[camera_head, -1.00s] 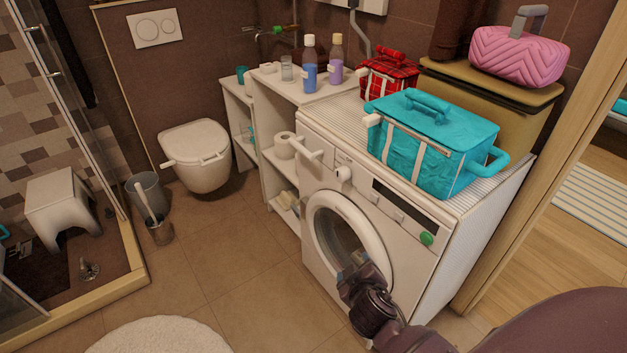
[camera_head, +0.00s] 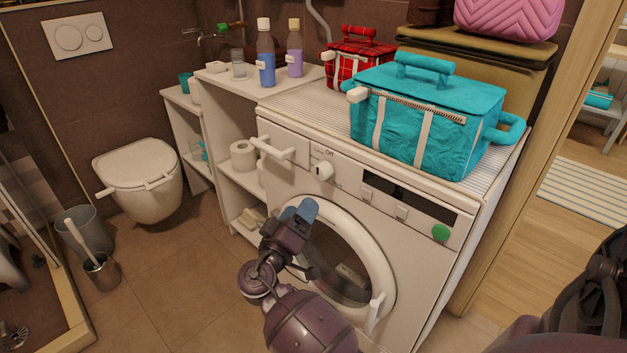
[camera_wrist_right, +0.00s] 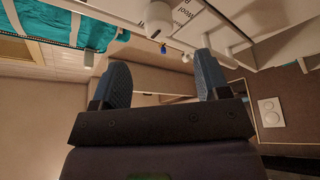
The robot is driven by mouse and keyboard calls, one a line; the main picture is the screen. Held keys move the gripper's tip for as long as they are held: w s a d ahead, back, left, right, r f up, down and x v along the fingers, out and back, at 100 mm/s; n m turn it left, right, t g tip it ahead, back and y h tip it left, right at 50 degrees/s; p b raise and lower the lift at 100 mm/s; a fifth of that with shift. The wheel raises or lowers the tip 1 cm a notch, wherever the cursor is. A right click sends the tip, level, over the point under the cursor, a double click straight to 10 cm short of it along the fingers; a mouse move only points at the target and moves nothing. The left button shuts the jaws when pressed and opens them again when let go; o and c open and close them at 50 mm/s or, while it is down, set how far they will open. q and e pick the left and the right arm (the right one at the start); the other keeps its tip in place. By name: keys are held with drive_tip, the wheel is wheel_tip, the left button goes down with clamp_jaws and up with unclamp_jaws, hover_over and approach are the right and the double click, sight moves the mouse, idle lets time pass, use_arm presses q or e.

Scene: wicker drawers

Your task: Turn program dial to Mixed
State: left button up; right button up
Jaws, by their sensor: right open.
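The program dial (camera_head: 321,170) is a small white knob on the upper front panel of the white washing machine (camera_head: 405,262). The word "Off" is printed above it. My right gripper (camera_head: 300,210) is open and empty in front of the machine, below and slightly left of the dial and apart from it. In the right wrist view the blue-padded fingers of the gripper (camera_wrist_right: 163,72) are spread wide. A white knob (camera_wrist_right: 158,17), seemingly the dial, lies beyond them near the top edge, beside printed words including "Wool". My left gripper is not in view.
A white drawer handle (camera_head: 273,149) sticks out left of the dial. The round door (camera_head: 383,262) is below. A green button (camera_head: 440,232) is at the panel's right. A turquoise bag (camera_head: 430,115) stands on top.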

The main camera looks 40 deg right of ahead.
sight(319, 176)
drive_tip(key=x, duration=1)
drive_tip(key=shift+w+d+r, duration=0.15)
drive_tip(key=shift+d+r, duration=0.15)
drive_tip(key=shift+c, duration=0.3)
